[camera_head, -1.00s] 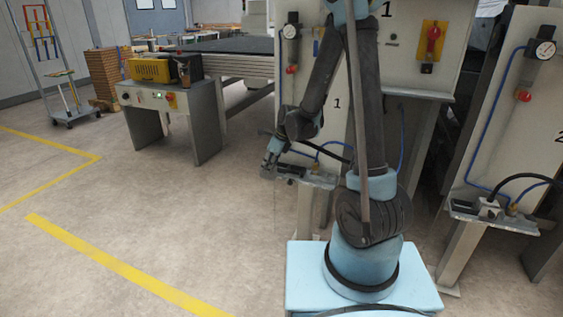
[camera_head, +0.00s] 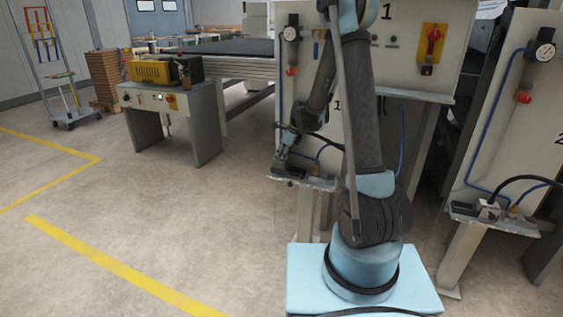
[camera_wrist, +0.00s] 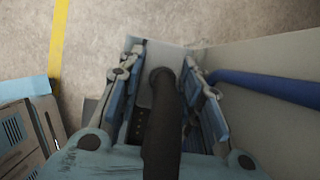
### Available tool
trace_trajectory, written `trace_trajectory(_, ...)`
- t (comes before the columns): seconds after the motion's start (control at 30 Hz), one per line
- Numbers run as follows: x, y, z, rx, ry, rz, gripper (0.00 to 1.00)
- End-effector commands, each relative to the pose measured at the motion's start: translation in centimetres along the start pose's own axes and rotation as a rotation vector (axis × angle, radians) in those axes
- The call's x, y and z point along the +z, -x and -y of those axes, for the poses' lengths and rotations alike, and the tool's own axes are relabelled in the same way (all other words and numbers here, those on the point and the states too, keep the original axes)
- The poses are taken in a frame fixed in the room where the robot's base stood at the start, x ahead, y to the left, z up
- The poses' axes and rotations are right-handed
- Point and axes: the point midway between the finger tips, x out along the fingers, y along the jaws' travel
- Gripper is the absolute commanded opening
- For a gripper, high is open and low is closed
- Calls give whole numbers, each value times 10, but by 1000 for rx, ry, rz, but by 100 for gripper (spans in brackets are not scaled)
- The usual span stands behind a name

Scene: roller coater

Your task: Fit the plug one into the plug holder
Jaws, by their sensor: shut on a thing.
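My gripper (camera_head: 283,156) is over the small shelf (camera_head: 318,183) on the panel marked 1. In the wrist view its two fingers (camera_wrist: 165,72) are closed in on plug one, at the end of a thick black cable (camera_wrist: 162,120). The cable and fingers cover most of the plug. A dark block (camera_head: 287,172), seemingly the plug holder, sits on the left of the shelf just below my gripper. A dark strip with small yellowish marks (camera_wrist: 139,125) shows between the fingers. I cannot tell whether the plug is in the holder.
A blue hose (camera_wrist: 265,86) runs close to the right finger. Panel 2 (camera_head: 525,140) stands at the right, with a plugged-in black cable on its shelf (camera_head: 520,225). A conveyor (camera_head: 235,62) is behind.

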Motion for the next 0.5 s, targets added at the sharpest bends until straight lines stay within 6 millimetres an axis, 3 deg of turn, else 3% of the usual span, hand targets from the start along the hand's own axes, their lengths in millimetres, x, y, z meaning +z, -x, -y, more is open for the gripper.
trace_trajectory(0.17, -7, -17, 0, -1, 0, 0, 0)
trace_trajectory(0.5, -8, -19, 0, -1, 0, 0, 0)
